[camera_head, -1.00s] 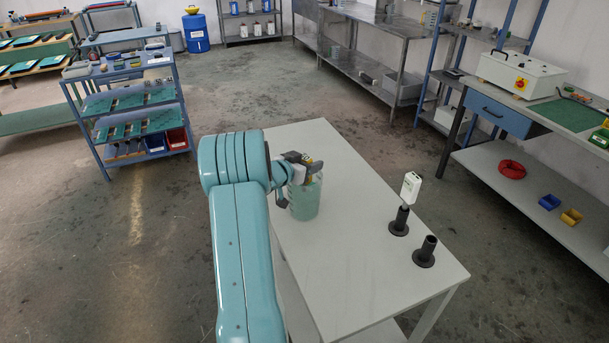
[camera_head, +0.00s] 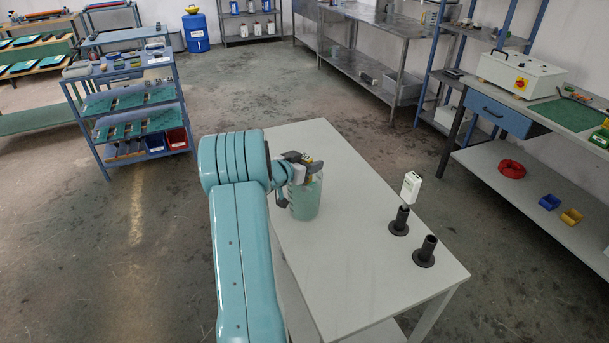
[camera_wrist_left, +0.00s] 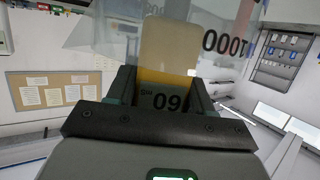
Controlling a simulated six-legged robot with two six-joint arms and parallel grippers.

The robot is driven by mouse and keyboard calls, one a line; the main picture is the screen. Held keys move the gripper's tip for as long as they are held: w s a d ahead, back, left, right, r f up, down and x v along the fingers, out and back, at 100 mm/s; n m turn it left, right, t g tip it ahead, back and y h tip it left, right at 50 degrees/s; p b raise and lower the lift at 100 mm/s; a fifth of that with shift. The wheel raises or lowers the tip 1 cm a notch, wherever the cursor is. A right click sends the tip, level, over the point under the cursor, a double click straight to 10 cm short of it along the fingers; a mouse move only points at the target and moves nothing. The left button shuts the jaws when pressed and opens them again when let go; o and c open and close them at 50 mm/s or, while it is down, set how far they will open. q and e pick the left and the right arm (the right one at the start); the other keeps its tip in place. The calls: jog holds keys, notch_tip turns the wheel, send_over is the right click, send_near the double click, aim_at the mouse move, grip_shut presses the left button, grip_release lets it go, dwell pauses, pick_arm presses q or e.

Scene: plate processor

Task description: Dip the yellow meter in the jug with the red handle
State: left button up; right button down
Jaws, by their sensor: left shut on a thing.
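The clear jug (camera_head: 305,200) with green liquid stands on the white table. My left gripper (camera_head: 300,168) is at the jug's top, and a little yellow shows there. In the left wrist view, my left gripper (camera_wrist_left: 160,100) is shut on the yellow meter (camera_wrist_left: 167,65), whose grey display face (camera_wrist_left: 160,101) sits between the fingers. The jug's clear wall (camera_wrist_left: 100,38) with dark numerals is beyond it. A reddish strip shows there, but I cannot tell if it is the handle. The meter's tip and its depth in the liquid are hidden. My right gripper is out of view.
A white meter (camera_head: 411,186) stands in a black holder (camera_head: 399,222) on the table (camera_head: 350,270). Another black holder (camera_head: 425,252) beside it is empty. The table between jug and holders is clear. A workbench (camera_head: 540,125) stands at the right.

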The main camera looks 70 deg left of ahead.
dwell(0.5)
pick_arm(q)
notch_tip(320, 180, up, 19)
jog(key=p, duration=1.3)
jog(key=shift+d+r, duration=0.1)
